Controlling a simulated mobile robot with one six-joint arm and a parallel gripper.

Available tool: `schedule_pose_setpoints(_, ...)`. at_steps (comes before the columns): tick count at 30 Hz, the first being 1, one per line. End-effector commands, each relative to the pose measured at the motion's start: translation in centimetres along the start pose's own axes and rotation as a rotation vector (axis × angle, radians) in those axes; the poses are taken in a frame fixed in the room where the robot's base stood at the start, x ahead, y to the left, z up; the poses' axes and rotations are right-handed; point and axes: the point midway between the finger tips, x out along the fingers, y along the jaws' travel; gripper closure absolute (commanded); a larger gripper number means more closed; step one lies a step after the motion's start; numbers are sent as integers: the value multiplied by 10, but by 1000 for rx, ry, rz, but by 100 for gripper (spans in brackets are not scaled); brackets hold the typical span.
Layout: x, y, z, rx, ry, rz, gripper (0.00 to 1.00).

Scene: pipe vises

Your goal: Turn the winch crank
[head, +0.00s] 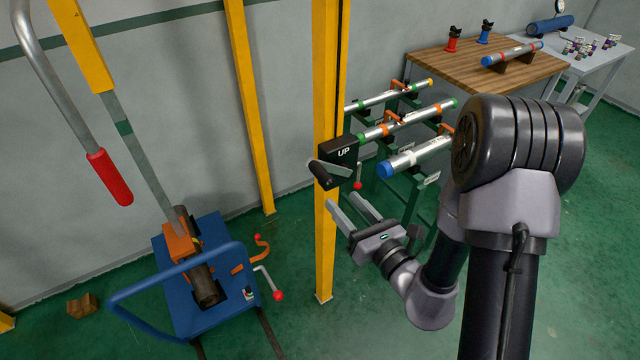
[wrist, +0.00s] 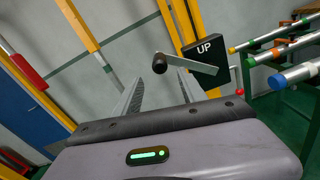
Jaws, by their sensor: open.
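The winch (head: 338,156) is a black box marked UP on a yellow post; it also shows in the wrist view (wrist: 205,58). Its crank has a grey arm (wrist: 190,64) and a black grip (head: 320,175). In the wrist view the black grip (wrist: 159,63) is seen nearly end-on. My gripper (head: 342,200) is open and empty, below and to the right of the crank grip in the head view. In the wrist view my gripper (wrist: 161,78) has its fingers apart, with the grip appearing between and beyond the tips. I see no contact.
A small red-knobbed lever (head: 357,178) hangs beside the winch. Pipes (head: 410,120) lie on green stands to the right. A blue cart (head: 195,310) with a vise and a long red-gripped lever (head: 109,178) stand left. A wooden table (head: 470,70) is behind. Green floor is open at right.

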Motion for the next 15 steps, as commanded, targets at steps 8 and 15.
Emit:
schedule_pose_setpoints(8,74,2,3,-3,1,5,51)
schedule_pose_setpoints(15,108,1,2,-1,1,2,51)
